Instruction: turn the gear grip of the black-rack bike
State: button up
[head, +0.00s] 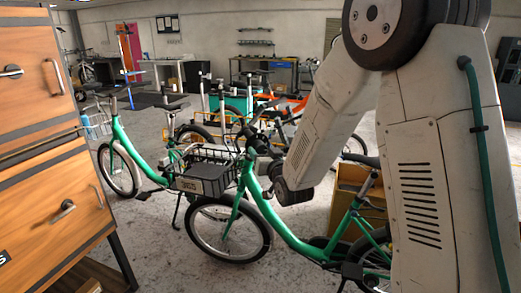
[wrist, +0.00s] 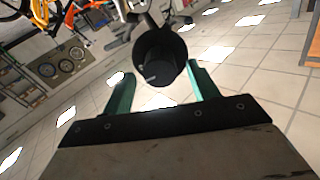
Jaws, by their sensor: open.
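The near green bike (head: 285,232) carries a black wire front rack (head: 218,160) with a numbered dark box on it. Its handlebar (head: 256,143) is partly behind my arm in the head view. In the wrist view, a black round grip (wrist: 160,52) shows end-on with a small pale mark on its lower edge. My gripper (wrist: 157,72) has its two green fingers apart, one low on each side of the grip. Floor shows between grip and palm. I cannot tell whether either finger touches it. The fingers are not distinguishable in the head view.
A wooden drawer cabinet (head: 50,140) stands close at left. Another green bike (head: 126,146) with a pale basket is behind it. More bikes and an orange one stand behind the near bike. A wooden crate (head: 346,206) sits behind its frame. Grey floor is open at front left.

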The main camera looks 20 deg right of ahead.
aim_at(262, 150)
jog(key=shift+w+a, duration=0.1)
jog(key=shift+w, duration=1.55)
jog(key=c, duration=1)
